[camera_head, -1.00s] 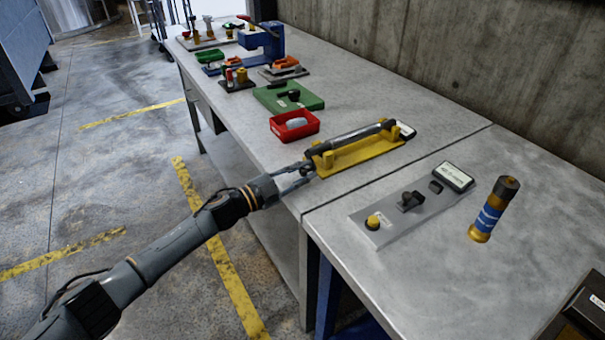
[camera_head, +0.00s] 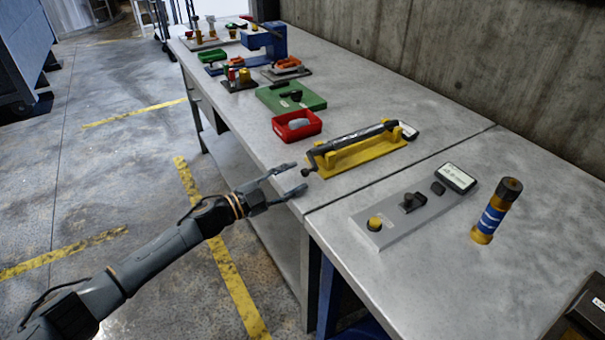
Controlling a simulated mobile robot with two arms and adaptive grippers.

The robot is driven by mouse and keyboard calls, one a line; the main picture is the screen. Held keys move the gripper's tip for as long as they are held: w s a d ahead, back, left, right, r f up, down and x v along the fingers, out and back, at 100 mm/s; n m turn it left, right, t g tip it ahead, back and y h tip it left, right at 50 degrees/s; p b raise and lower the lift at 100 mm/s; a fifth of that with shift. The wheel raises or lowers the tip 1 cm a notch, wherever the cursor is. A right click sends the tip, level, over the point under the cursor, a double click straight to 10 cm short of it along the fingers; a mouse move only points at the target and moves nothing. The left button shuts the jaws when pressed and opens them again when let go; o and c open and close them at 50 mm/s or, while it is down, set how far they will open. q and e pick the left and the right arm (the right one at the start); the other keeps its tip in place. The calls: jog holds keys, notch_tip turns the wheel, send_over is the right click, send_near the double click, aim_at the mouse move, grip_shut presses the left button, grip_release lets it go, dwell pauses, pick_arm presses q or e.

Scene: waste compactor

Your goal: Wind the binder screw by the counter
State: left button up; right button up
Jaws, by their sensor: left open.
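The binder screw (camera_head: 355,137) is a long dark rod lying across a yellow base (camera_head: 362,153) near the front edge of the bench. A short crank with a dark knob (camera_head: 306,172) hangs down at its left end. A small counter with a pale display (camera_head: 407,130) sits at its far right end; its reading is too small to make out. My left gripper (camera_head: 297,179) is open and empty, its two fingers spread just left of the crank knob, in front of the bench edge. It appears apart from the knob. My right gripper is out of view.
A red tray (camera_head: 297,126) and a green board (camera_head: 289,97) lie beyond the screw. A grey panel (camera_head: 388,222) with a yellow button and a display, and a blue-banded cylinder (camera_head: 495,211), stand to the right. A concrete wall (camera_head: 480,60) backs the bench.

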pick_arm(q)
jog(key=v, duration=0.8)
jog(key=shift+f, duration=0.1)
